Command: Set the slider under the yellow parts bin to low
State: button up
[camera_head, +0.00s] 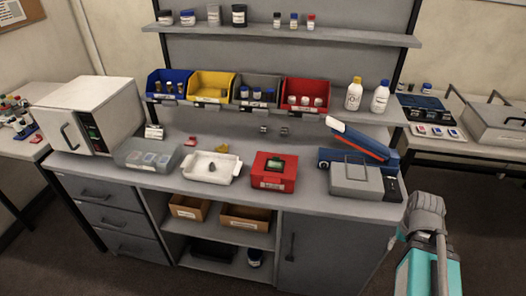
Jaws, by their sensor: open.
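The yellow parts bin (212,86) stands on the upper rack in the camera_head view, second from the left, between a blue bin and a grey bin. The front edge of the rack (205,108) runs beneath it. A slider there is too small to make out, and I cannot tell its setting. My teal and grey arm shows at the lower right, beyond the right end of the bench and well away from the yellow bin. No gripper fingers can be made out.
A blue bin (168,84), grey bin (257,90) and red bin (306,92) flank the yellow one. Below, the bench holds a clear tub (148,154), white tray (208,168), red box (273,172) and grey box (361,182).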

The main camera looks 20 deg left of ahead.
aim_at(211, 107)
jog(key=u, duration=2.95)
jog(key=i, duration=0.8)
jog(key=u, duration=0.15)
